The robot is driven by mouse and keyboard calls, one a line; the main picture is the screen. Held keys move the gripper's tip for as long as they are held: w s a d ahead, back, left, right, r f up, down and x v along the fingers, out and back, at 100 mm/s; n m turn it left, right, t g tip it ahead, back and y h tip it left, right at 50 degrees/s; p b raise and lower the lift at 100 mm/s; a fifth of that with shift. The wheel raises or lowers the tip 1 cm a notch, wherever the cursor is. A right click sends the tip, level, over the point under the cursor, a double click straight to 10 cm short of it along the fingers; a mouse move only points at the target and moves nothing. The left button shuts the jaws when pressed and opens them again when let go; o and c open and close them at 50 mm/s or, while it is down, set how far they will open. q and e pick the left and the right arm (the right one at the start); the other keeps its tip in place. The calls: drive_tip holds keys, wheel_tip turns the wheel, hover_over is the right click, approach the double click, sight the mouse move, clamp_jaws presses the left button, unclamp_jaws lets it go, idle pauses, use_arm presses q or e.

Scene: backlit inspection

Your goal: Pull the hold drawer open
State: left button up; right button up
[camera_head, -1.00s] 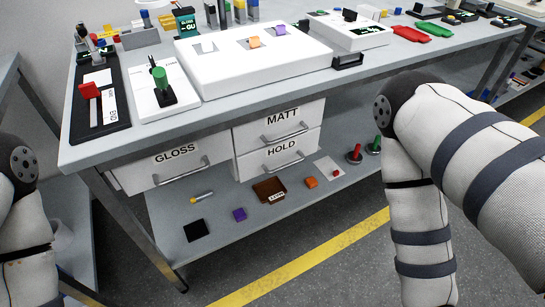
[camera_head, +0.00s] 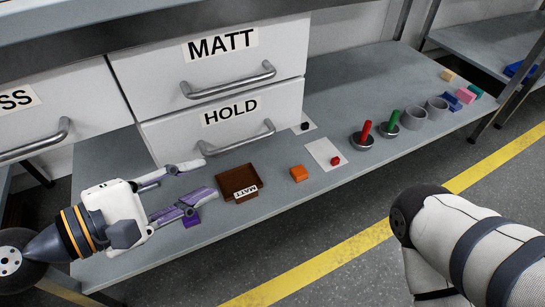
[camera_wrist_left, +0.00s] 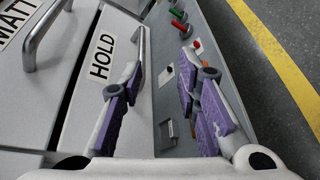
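The hold drawer (camera_head: 190,137) is the lower white drawer, labelled HOLD, under the MATT drawer; its front looks shut. Its grey bar handle (camera_head: 238,140) runs along the front. My left gripper (camera_head: 206,178) is open and empty, low in front of the drawer, with its fingertips just short of the handle's left end. In the left wrist view, the hold drawer (camera_wrist_left: 108,28) is at left and its handle (camera_wrist_left: 141,48) lies just beyond the left fingertip. The open fingers (camera_wrist_left: 163,70) do not close on it. My right gripper is out of view; only its arm shows.

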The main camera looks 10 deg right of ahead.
sight(238, 145)
use_arm(q)
drive_tip(key=shift+t, duration=0.4)
drive_tip(key=x, duration=0.4)
drive_tip(key=w+r+x, duration=0.1)
drive_tip(key=x, duration=0.7)
drive_tip(key=shift+w+a+r+b, duration=0.25)
drive_tip(key=shift+w+a+b, duration=0.05)
drive_tip(key=shift+a+b, duration=0.15)
clamp_jaws()
